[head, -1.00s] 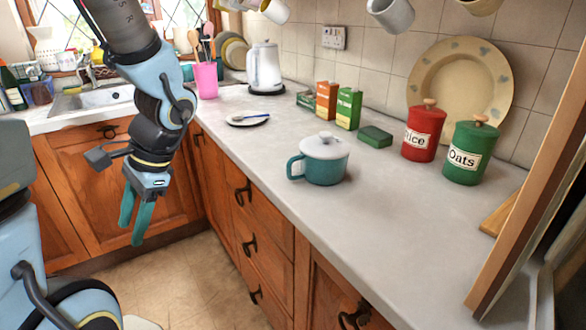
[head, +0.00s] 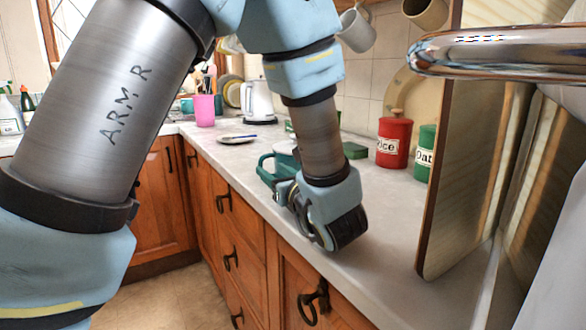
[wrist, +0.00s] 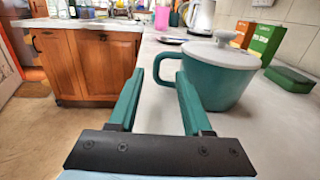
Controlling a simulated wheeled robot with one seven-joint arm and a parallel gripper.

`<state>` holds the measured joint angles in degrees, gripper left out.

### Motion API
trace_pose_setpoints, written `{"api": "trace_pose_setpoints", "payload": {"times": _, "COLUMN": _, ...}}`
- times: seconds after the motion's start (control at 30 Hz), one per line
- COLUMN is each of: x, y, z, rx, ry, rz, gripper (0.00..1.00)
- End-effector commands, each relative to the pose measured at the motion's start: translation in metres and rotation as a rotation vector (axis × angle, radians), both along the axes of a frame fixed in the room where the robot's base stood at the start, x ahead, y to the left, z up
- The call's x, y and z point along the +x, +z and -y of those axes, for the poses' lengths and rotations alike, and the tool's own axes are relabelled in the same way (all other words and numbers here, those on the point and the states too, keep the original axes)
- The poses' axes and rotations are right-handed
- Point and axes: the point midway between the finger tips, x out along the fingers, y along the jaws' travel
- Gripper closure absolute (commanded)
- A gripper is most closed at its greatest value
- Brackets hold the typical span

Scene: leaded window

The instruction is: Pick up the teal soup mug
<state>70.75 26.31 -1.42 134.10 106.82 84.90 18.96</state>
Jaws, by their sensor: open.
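The teal soup mug (wrist: 216,82) with its pale lid (wrist: 222,50) stands upright on the worktop, close ahead and right of centre in the wrist view. Its handle (wrist: 166,60) points left. My gripper (wrist: 159,78) is open, with one teal finger on each side of the view. The handle lies just beyond and between the fingertips; I cannot tell whether they touch it. The right finger overlaps the mug's left side in the picture. In the head view, my arm hides most of the mug.
The grey worktop (head: 385,215) carries a red rice canister (head: 394,140), a green oats canister (head: 424,152) and a green box (head: 355,151) behind the mug. A small plate (head: 236,138) and pink cup (head: 204,110) are farther back. A tall panel (head: 470,150) stands at the right.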

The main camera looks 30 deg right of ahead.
Motion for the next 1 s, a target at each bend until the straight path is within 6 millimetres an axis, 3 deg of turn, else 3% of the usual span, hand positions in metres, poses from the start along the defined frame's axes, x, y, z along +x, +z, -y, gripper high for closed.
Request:
{"api": "trace_pose_setpoints", "payload": {"times": 0.27, "x": 0.024, "y": 0.000, "z": -0.002, "rx": 0.001, "ry": 0.003, "rz": -0.001, "gripper": 0.51}}
{"api": "trace_pose_setpoints", "payload": {"times": 0.53, "x": 0.061, "y": -0.001, "z": -0.006, "rx": -0.001, "ry": 0.004, "rz": -0.002, "gripper": 0.51}}
{"api": "trace_pose_setpoints", "payload": {"times": 0.87, "x": 0.068, "y": -0.003, "z": -0.005, "rx": -0.001, "ry": 0.001, "rz": -0.003, "gripper": 0.51}}
{"api": "trace_pose_setpoints", "payload": {"times": 1.0, "x": 0.068, "y": -0.002, "z": -0.005, "rx": -0.001, "ry": 0.001, "rz": -0.003, "gripper": 0.66}}
